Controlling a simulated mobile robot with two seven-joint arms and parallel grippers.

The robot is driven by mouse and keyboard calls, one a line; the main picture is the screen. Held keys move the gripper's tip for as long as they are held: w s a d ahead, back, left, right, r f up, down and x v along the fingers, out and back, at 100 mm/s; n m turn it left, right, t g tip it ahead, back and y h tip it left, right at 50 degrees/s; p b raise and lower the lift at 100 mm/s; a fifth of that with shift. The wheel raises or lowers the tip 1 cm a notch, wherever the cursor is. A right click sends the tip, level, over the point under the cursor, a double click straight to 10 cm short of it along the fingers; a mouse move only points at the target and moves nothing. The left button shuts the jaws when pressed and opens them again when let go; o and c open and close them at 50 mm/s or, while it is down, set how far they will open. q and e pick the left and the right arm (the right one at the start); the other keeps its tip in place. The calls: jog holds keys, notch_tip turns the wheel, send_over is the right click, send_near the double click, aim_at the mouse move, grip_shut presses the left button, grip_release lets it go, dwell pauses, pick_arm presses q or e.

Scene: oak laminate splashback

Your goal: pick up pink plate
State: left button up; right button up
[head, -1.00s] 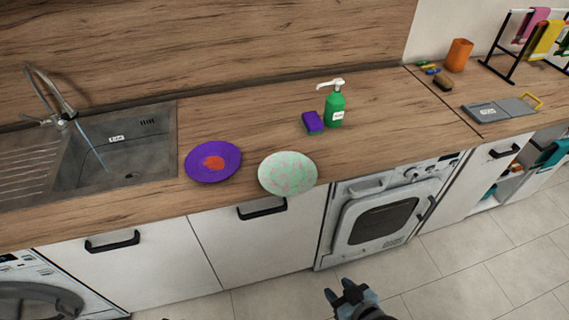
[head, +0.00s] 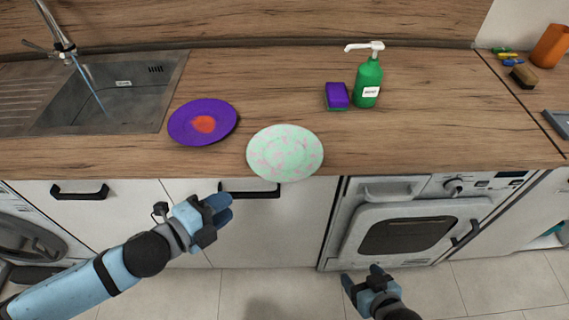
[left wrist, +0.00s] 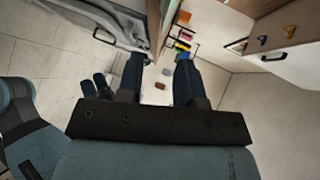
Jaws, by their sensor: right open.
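A mint-green plate with pink blotches (head: 285,152) lies at the counter's front edge, its near rim overhanging slightly. A purple plate with an orange-red patch (head: 180,122) lies just left of it, a small gap between them. No plain pink plate shows. My left gripper (head: 226,208) is in front of the cabinets, lower than and left of the mint-green plate, touching neither plate. The left wrist view shows its fingers (left wrist: 158,82) apart with nothing between them. My right gripper (head: 362,280) is open and empty, low in front of the oven-like appliance.
A green soap dispenser (head: 368,82) and a purple sponge (head: 337,96) stand behind and right of the plates. A sink (head: 115,105) with running water is at left. Cabinet handles (head: 249,191) stick out below the counter. Counter right of the mint-green plate is clear.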

pick_arm(q)
send_near(269, 176)
jog(key=f+x, duration=0.1)
jog(key=x, duration=0.9)
jog(key=shift+r+p, duration=0.3)
jog(key=shift+r, duration=0.05)
grip_shut()
